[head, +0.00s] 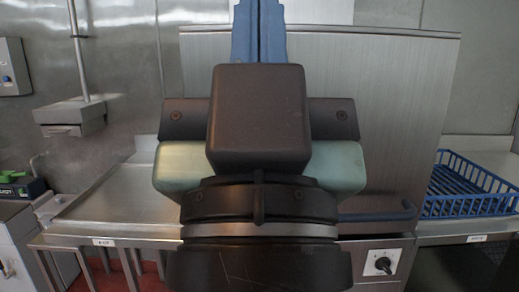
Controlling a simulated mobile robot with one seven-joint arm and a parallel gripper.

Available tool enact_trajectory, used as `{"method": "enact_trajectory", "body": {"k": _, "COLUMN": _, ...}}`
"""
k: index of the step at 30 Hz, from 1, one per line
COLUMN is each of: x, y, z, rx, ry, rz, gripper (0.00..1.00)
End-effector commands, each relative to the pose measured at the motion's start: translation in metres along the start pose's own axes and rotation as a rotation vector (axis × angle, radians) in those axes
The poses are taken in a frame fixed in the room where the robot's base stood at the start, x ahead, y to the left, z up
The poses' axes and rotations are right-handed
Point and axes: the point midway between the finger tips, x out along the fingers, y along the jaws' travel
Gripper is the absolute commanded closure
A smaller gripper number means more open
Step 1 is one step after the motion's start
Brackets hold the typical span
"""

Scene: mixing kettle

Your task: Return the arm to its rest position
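My gripper (258,120) fills the middle of the head view, seen from behind on the end of my arm. Pale green blocks show on both sides of the housing. A blue upright piece (258,30) with a dark middle line rises behind the housing.
A steel machine with a large panel (405,100), a blue bar handle (378,214) and a knob (383,264) stands behind my arm. A blue basket (470,190) sits on the right counter. The left steel counter (125,200) looks bare.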

Motion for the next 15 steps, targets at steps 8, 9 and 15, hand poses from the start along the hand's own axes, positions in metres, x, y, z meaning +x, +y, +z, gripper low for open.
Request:
{"method": "enact_trajectory", "body": {"k": 8, "x": 0.065, "y": 0.000, "z": -0.061, "rx": 0.000, "ry": 0.000, "rz": 0.000, "gripper": 1.00}}
{"method": "enact_trajectory", "body": {"k": 9, "x": 0.073, "y": 0.000, "z": -0.069, "rx": 0.001, "ry": 0.000, "rz": 0.000, "gripper": 1.00}}
{"method": "enact_trajectory", "body": {"k": 15, "x": 0.102, "y": 0.000, "z": -0.095, "rx": 0.001, "ry": -0.001, "rz": 0.000, "gripper": 1.00}}
